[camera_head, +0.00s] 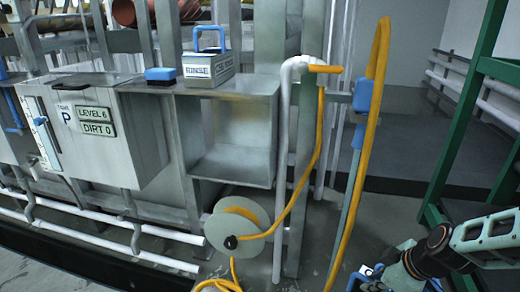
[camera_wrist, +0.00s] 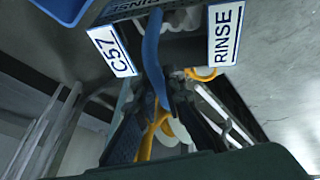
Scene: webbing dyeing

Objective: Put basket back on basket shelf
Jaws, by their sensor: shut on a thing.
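In the wrist view my gripper (camera_wrist: 160,110) is shut on a blue handle (camera_wrist: 152,50), which appears to belong to a dark basket. White labels reading C57 (camera_wrist: 112,50) and RINSE (camera_wrist: 227,32) show on the basket, with pale and yellow things around the fingers. In the head view the gripper end is low at the right, and only a small blue and white bit (camera_head: 370,271) shows at the picture's bottom edge. Another grey box marked RINSE (camera_head: 206,68), with a blue handle, stands on top of the grey open shelf unit (camera_head: 262,85). I cannot tell which surface is the basket shelf.
A blue block (camera_head: 160,74) sits left of the grey box. A yellow hose (camera_head: 371,130) and a hose reel (camera_head: 238,222) stand before the shelf's right side. A green frame (camera_head: 462,120) rises at the right. Pale pipes run low along the left.

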